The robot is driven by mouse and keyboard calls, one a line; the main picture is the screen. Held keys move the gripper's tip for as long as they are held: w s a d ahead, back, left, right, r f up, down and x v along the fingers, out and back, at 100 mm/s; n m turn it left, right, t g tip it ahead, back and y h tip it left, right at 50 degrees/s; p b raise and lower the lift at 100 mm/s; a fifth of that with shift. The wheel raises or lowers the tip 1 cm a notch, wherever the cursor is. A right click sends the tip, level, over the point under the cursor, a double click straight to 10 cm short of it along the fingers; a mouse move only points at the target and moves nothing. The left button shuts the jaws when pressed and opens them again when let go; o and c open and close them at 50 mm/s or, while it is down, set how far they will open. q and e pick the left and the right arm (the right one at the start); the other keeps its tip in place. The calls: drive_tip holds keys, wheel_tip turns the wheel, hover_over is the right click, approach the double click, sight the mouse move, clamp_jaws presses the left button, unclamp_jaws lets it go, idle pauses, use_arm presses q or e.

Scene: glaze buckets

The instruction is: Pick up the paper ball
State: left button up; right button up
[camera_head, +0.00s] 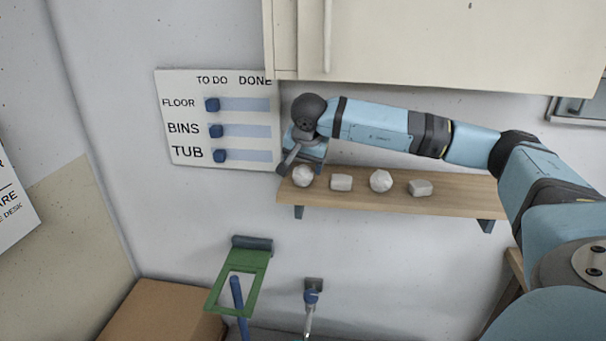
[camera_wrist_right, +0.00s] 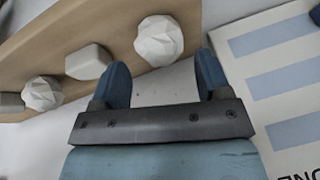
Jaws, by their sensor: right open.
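Two white faceted balls that look like crumpled paper sit on a wooden wall shelf (camera_head: 450,192). One paper ball (camera_head: 303,175) is at the shelf's left end; the other ball (camera_head: 381,180) is further right. In the wrist view the end ball (camera_wrist_right: 159,40) lies just beyond the fingertips, roughly centred between them, and the second ball (camera_wrist_right: 42,93) is off to the left. My right gripper (camera_wrist_right: 162,72) is open and empty, and no contact with a ball shows. In the head view the right gripper (camera_head: 300,156) is partly hidden at the shelf's left end.
A pale block (camera_head: 341,183) sits between the balls and another block (camera_head: 420,188) to their right. A cream cabinet (camera_head: 440,45) hangs above the shelf. A TO DO/DONE board (camera_head: 190,103) with blue sliders is on the wall at left. A green frame (camera_head: 222,294) is below.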

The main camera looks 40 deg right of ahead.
sight(304, 169)
drive_tip(key=x, duration=0.4)
drive_tip(key=shift+d+f+p, duration=0.1)
drive_tip(key=shift+f+p, duration=0.2)
drive_tip(key=shift+p, duration=0.05)
drive_tip(key=c, duration=0.7)
drive_tip(key=shift+r, duration=0.1)
